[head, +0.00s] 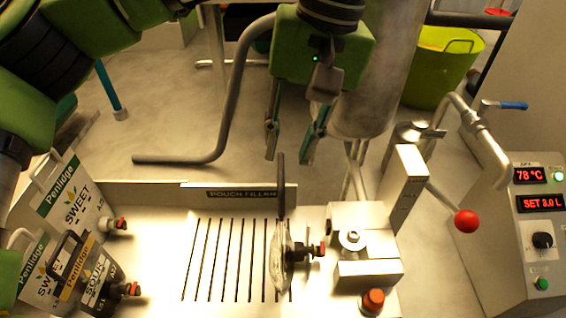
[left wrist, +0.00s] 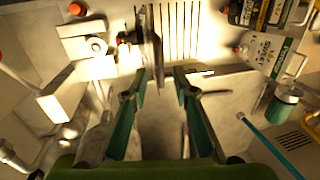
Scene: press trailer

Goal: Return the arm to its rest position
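My left gripper (head: 290,148) hangs at the top centre of the head view, fingers pointing down. It is open, with a clear gap between its fingertips. In the left wrist view the open fingers (left wrist: 162,76) hold nothing. A clear pouch with a dark handle (head: 281,190) stands upright, seen nearly edge-on, at the pouch filler (head: 335,222). Its black and red spout faces the filler block. The handle's top lies just beyond the fingertips, and I cannot tell how close. My right gripper is not in view.
Several labelled pouches (head: 62,200) stand at the left of the slotted tray. A metal cylinder (head: 375,70), a red-knobbed lever (head: 466,221) and a control panel (head: 540,205) reading 78 °C are on the right. A green tub (head: 437,72) stands behind on the floor.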

